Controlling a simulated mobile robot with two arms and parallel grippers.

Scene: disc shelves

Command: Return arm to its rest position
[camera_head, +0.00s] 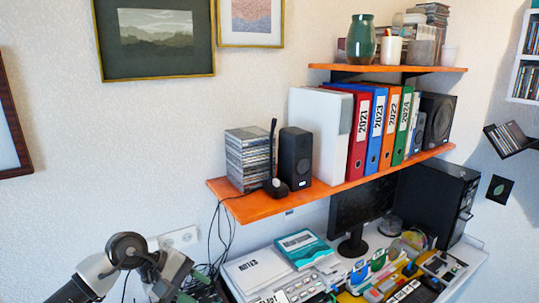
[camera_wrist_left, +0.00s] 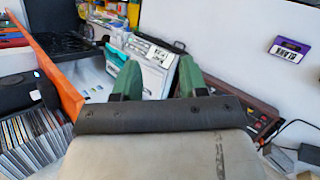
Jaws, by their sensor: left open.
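My left arm (camera_head: 95,275) comes in at the lower left of the head view, bent at a dark joint. My left gripper (camera_head: 172,277) is at the bottom of that view, below and left of the lower orange shelf (camera_head: 262,205). In the left wrist view the two green fingers of the gripper (camera_wrist_left: 159,78) stand apart. No held object shows between them; behind the gap are a pale box and clutter. My right gripper is in neither view.
The lower shelf holds a CD stack (camera_head: 248,158), a speaker (camera_head: 295,157) and several binders (camera_head: 360,130). The desk below carries a monitor (camera_head: 361,212), a notes box (camera_head: 258,270) and clutter. Cables hang near the gripper.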

